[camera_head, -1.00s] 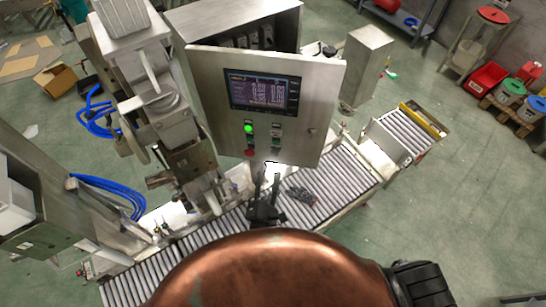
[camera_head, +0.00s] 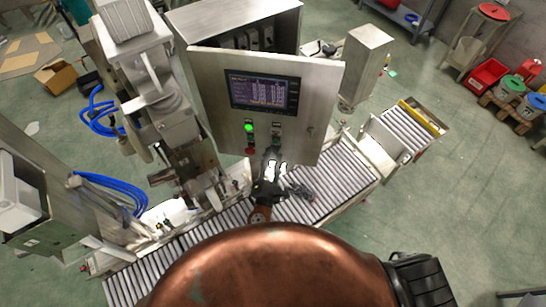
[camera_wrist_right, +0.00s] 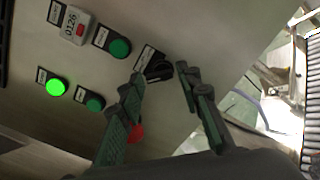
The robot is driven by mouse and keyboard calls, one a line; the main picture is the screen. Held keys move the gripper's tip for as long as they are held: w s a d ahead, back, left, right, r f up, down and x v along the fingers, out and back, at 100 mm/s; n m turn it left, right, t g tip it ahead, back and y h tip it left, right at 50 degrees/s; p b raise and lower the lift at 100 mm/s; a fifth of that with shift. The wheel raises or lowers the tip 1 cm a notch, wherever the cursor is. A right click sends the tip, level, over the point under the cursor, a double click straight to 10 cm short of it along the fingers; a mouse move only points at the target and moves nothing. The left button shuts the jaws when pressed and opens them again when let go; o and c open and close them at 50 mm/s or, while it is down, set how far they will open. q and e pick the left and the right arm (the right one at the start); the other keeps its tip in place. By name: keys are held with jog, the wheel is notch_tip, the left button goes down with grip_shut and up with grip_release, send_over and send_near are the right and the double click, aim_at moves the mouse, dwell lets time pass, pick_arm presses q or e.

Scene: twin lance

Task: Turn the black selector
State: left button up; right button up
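The black selector (camera_wrist_right: 158,68) sits on the grey control panel (camera_wrist_right: 110,65), beside a small label, in the right wrist view. My right gripper (camera_wrist_right: 160,76) is open, with one finger on each side of the selector near the fingertips. I cannot tell whether a finger touches it. In the head view my right gripper (camera_head: 271,160) is at the lower edge of the panel (camera_head: 220,75), and the selector cannot be made out there. My left gripper is not in view.
A roller conveyor (camera_head: 335,175) runs below the panel. A screen (camera_head: 262,92) is above the buttons.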

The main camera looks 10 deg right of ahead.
grip_shut()
jog(key=shift+s+d+m+b, duration=0.1)
jog(key=shift+d+m+b, duration=0.05)
jog(key=shift+m+b, duration=5.05)
jog(key=shift+n+b, duration=0.7)
jog(key=shift+b, duration=0.05)
jog(key=shift+o, duration=1.7)
grip_release()
